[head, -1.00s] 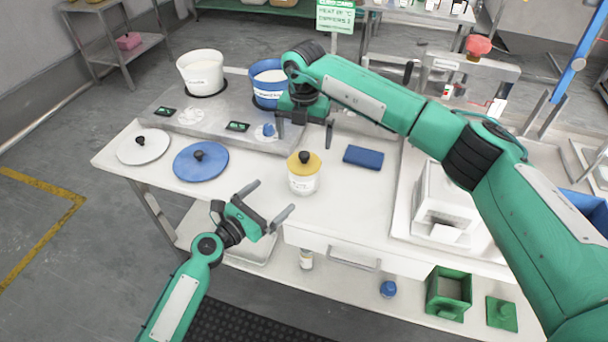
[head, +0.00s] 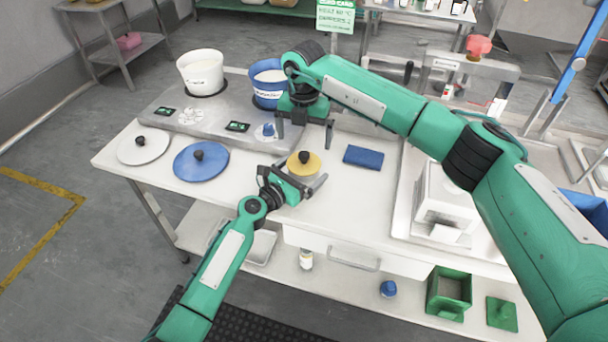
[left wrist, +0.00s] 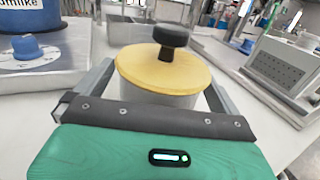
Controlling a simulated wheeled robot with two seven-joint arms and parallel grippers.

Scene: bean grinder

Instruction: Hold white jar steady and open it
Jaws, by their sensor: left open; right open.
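The white jar (left wrist: 155,97) stands upright on the table, with a yellow lid (head: 311,167) and a black knob (left wrist: 171,37) on top. In the left wrist view the yellow lid (left wrist: 165,70) sits on the jar. My left gripper (head: 300,184) is open, with one finger on each side of the jar; contact cannot be told. In the head view it hides most of the jar's body. My right gripper (head: 304,135) is open and empty, pointing down above the table behind the jar.
A blue cloth-like block (head: 363,157) lies right of the jar. Blue (head: 201,161) and white (head: 143,145) lids lie at left. White (head: 202,72) and blue (head: 268,84) pots stand on the scales at the back. A white machine (head: 445,205) stands at right.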

